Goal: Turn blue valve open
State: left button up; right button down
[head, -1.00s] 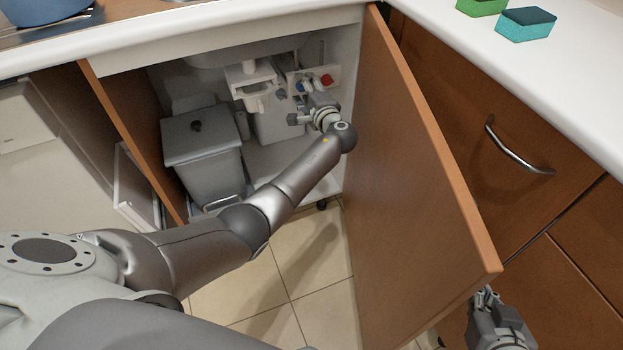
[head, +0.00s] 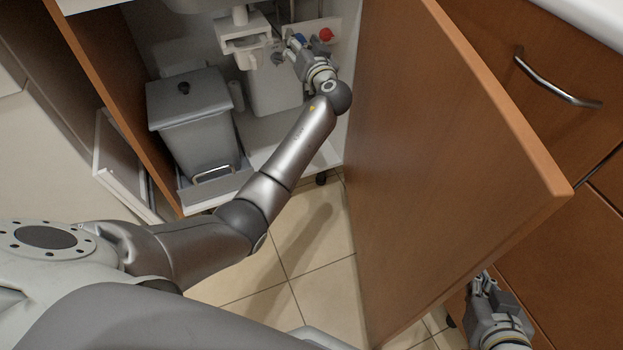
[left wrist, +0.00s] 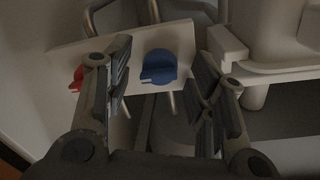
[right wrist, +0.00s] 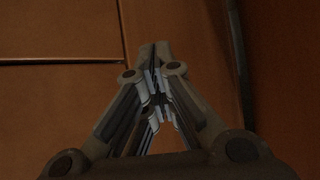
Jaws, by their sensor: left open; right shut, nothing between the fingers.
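The blue valve (head: 299,40) is a round knob on a pale panel inside the open cabinet, partly covered by my gripper in the head view. In the left wrist view, the blue valve (left wrist: 159,66) shows a small light-blue tab at its lower left. My left gripper (left wrist: 161,58) is open, with one finger on each side of the blue valve in the picture. Whether the fingers touch it or how far they are in depth cannot be told. My right gripper (head: 483,282) is shut and empty, low beside the cabinet door; its closed tips (right wrist: 154,48) show in the right wrist view.
A red valve (head: 326,34) sits right of the blue one; it also shows in the left wrist view (left wrist: 77,78). The open cabinet door (head: 440,150) stands right of my left arm. A grey lidded bin (head: 190,125) stands at the left. White plumbing (head: 245,35) is near the valves.

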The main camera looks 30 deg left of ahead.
pick_arm(q)
jog(key=s+d+n+p, duration=0.2)
jog(key=s+d, duration=0.6)
jog(key=s+d+f+m+g+h+p, duration=0.1)
jog(key=s+f+m+g+h+p, duration=0.1)
jog(key=s+f+m+h+p, duration=0.2)
jog(key=s+d+f+m+g+h+p, duration=0.2)
jog(key=s+f+p, duration=0.4)
jog(key=f, duration=1.3)
jog(key=shift+s+d+f+m+h+p, duration=0.25)
jog(key=shift+m+h+p, duration=0.75)
jog(key=shift+p, duration=1.35)
jog(key=shift+s+r, duration=0.1)
